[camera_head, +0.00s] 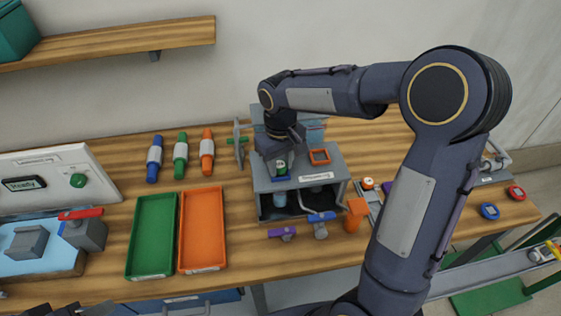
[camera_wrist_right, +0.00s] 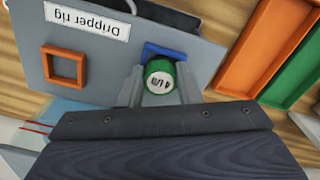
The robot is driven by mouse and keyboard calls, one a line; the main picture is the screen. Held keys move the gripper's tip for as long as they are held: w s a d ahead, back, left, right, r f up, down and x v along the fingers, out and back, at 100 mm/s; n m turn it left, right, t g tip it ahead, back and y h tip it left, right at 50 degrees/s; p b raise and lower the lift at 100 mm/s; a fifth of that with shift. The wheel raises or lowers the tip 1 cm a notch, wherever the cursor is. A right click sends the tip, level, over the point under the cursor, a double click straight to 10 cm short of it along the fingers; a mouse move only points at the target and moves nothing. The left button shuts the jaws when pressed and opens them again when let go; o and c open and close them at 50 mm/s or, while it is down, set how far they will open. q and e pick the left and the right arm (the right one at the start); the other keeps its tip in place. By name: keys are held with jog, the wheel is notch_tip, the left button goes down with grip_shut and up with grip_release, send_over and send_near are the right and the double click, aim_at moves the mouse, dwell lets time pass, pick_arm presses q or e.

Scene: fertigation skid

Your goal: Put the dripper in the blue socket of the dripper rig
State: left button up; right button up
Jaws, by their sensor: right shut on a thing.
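The dripper (camera_wrist_right: 158,78) is a small green cylinder with a white, printed end face. My right gripper (camera_wrist_right: 160,88) is shut on it, one finger on each side; in the head view the dripper (camera_head: 281,167) is partly covered by the gripper. The blue socket (camera_wrist_right: 165,50) is on top of the grey dripper rig (camera_wrist_right: 105,65), and the dripper overlaps it. I cannot tell whether the dripper is in the socket or just above it. An orange square socket (camera_head: 319,157) sits beside it, empty. A dark part at the head view's lower left edge may be my left gripper; its jaws are unclear.
A green tray (camera_head: 152,272) and an orange tray (camera_head: 203,267) lie left of the rig. Purple, blue and orange valve-like parts (camera_head: 320,222) are at the rig's front. My right arm crosses the table's right side.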

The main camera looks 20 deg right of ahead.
aim_at(281, 165)
jog(key=shift+f, duration=0.2)
jog(key=o, duration=0.9)
jog(key=shift+r, duration=0.1)
notch_tip(281, 165, up, 12)
jog(key=s+f+m+t+y, duration=0.1)
jog(key=s+f+t, duration=0.1)
jog(key=s, duration=0.5)
jog(key=s+f+m+t+y, duration=0.1)
jog(key=s+f, duration=0.1)
jog(key=s, duration=0.5)
jog(key=s+a+f+m+t+y, duration=0.1)
jog(key=s+f+t, duration=0.1)
jog(key=s, duration=0.5)
jog(key=shift+s+a+f+t+y, duration=0.1)
jog(key=shift+f+t+y, duration=0.2)
jog(key=shift+f+y, duration=0.1)
